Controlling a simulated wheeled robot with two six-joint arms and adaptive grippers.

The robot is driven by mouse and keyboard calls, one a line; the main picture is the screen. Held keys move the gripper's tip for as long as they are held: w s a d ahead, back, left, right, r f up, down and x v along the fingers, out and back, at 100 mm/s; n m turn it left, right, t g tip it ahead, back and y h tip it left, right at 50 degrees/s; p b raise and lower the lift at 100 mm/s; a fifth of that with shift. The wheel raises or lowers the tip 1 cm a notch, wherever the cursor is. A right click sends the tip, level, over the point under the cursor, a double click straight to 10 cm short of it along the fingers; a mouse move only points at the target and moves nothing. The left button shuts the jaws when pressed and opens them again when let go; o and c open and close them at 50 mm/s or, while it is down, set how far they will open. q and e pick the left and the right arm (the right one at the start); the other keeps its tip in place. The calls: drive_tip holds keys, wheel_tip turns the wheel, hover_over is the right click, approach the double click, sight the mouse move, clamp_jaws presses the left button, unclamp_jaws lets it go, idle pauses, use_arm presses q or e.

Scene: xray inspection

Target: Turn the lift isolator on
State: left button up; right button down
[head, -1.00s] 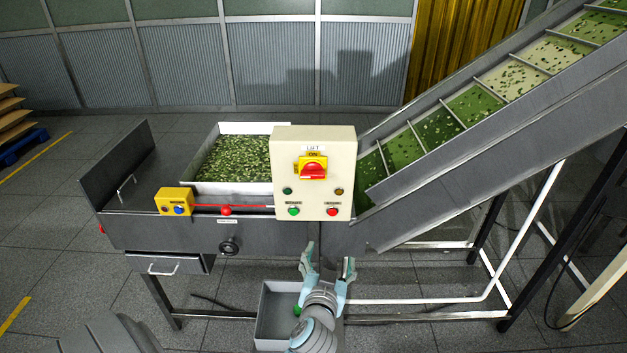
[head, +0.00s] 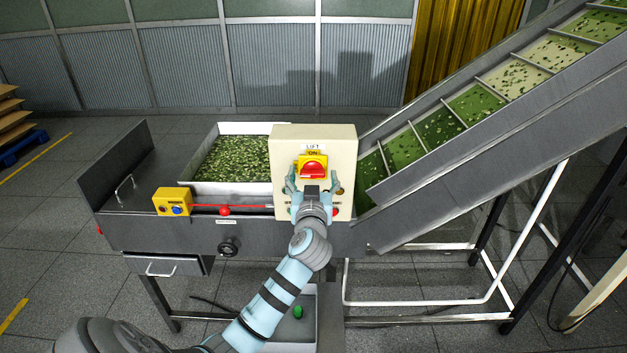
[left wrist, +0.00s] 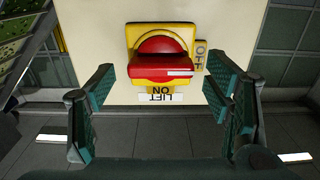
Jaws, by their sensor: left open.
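The lift isolator is a red rotary handle (head: 313,169) on a yellow plate, on the front of a cream control box (head: 347,150). ON is marked above it, under a LIFT label. In the left wrist view the handle (left wrist: 160,70) appears upside down and lies crosswise. Its white mark is at the end nearest the OFF label (left wrist: 200,55). My left gripper (head: 313,181) is open in front of the box, just below the handle, with a finger to each side. It also shows open and empty in the left wrist view (left wrist: 161,84). My right gripper is not in view.
The box's lower buttons are partly behind my left gripper. A yellow button box (head: 172,202) and a red cord (head: 245,207) are to the left on the hopper table. The inclined conveyor (head: 470,135) rises to the right. A grey bin (head: 318,320) stands below.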

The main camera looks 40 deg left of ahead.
use_arm(q)
drive_tip(key=shift+c, duration=0.4)
drive_tip(key=c, duration=1.1)
drive_tip(key=shift+o, duration=0.2)
